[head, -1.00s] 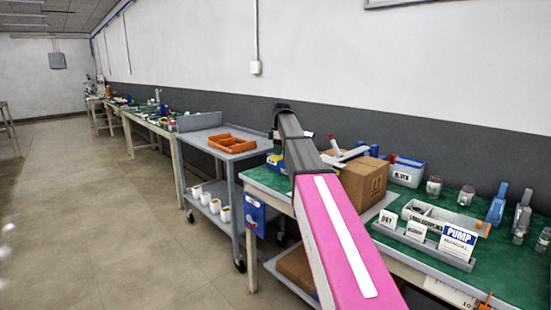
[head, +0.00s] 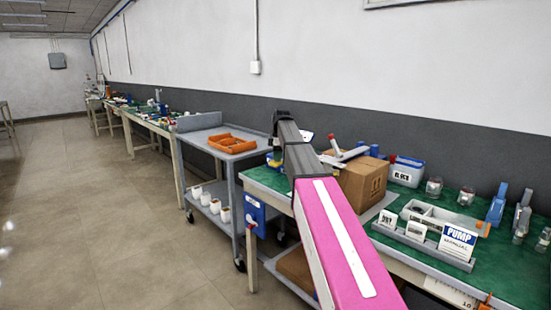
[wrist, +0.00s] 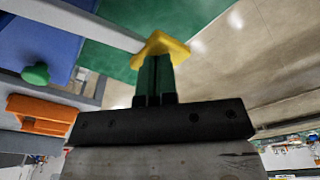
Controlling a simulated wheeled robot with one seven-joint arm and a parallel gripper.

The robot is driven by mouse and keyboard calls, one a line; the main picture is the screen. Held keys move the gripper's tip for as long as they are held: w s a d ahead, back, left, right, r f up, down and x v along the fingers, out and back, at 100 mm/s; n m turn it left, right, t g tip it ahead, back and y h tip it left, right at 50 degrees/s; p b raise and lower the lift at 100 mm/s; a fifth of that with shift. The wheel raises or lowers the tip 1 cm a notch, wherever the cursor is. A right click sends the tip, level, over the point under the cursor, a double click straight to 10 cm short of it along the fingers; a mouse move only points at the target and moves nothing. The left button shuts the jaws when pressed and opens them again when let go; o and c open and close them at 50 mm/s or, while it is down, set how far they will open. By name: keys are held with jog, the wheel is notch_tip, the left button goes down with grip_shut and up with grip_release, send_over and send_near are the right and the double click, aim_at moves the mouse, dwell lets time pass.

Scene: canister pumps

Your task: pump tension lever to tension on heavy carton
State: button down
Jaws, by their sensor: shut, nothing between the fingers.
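The brown carton (head: 362,182) stands on the green-topped bench in the head view. The carton and lever cannot be made out in the wrist view.
A grey cart (head: 218,148) with an orange tray (head: 232,143) stands left of the bench. A blue box (head: 255,214) hangs at the bench's near end. Signs, a grey tray (head: 438,250), jars and a labelled bin (head: 406,172) fill the bench's right side. The floor at left is clear.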

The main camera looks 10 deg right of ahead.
jog(key=d, duration=0.1)
jog(key=d+r, duration=0.1)
jog(key=d, duration=0.1)
jog(key=shift+s, duration=0.2)
notch_tip(320, 180, up, 11)
jog(key=d, duration=0.1)
dwell(0.5)
jog(key=shift+s+f, duration=0.1)
jog(key=shift+f, duration=0.05)
dwell(0.7)
